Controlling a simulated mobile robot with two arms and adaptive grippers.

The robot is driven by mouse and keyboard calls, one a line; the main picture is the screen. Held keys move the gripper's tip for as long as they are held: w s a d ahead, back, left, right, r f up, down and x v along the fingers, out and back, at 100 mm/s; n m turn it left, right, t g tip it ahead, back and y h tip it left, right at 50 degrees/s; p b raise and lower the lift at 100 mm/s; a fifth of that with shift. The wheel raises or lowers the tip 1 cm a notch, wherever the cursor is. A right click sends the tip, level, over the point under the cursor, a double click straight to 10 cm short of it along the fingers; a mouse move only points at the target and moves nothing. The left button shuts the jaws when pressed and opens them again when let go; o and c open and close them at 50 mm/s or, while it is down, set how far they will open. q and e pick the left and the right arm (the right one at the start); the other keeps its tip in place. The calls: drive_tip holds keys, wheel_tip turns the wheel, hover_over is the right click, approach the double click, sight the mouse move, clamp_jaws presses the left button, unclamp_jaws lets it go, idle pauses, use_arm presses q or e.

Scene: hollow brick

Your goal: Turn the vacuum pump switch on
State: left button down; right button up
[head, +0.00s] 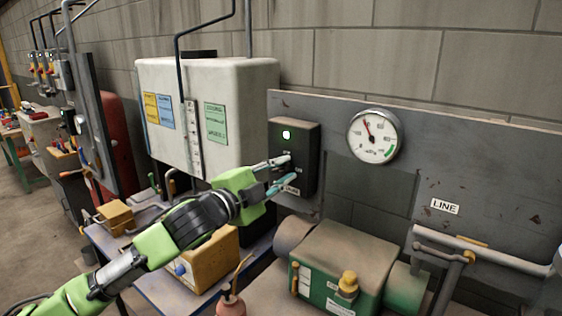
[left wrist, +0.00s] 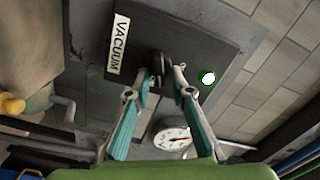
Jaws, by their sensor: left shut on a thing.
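The vacuum pump switch is a dark box (head: 309,160) on a grey panel, with a green light (head: 286,134) lit near its top. In the left wrist view the switch box (left wrist: 195,40) carries a white VACUUM label (left wrist: 119,44) and a black knob (left wrist: 158,64). My left gripper (head: 280,174) reaches the front of the box from the left. In the left wrist view its fingers (left wrist: 162,76) are around the black knob and shut on it. The fingers partly hide the knob in the head view. My right gripper is not in view.
A round pressure gauge (head: 375,137) is on the panel right of the box. A white tank (head: 228,105) stands behind my left arm. A green and tan pump (head: 335,262) is below, with pipes (head: 490,256) at the right.

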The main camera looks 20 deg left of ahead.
use_arm(q)
drive_tip(key=m, duration=0.1)
drive_tip(key=m+p, duration=0.1)
drive_tip(key=m, duration=0.1)
drive_tip(key=m+p, duration=0.1)
drive_tip(key=shift+d+f+m, duration=0.1)
drive_tip(key=shift+f+m, duration=0.2)
drive_tip(key=shift+p, duration=0.3)
drive_tip(key=c, duration=1.8)
unclamp_jaws()
drive_tip(key=shift+v, duration=6)
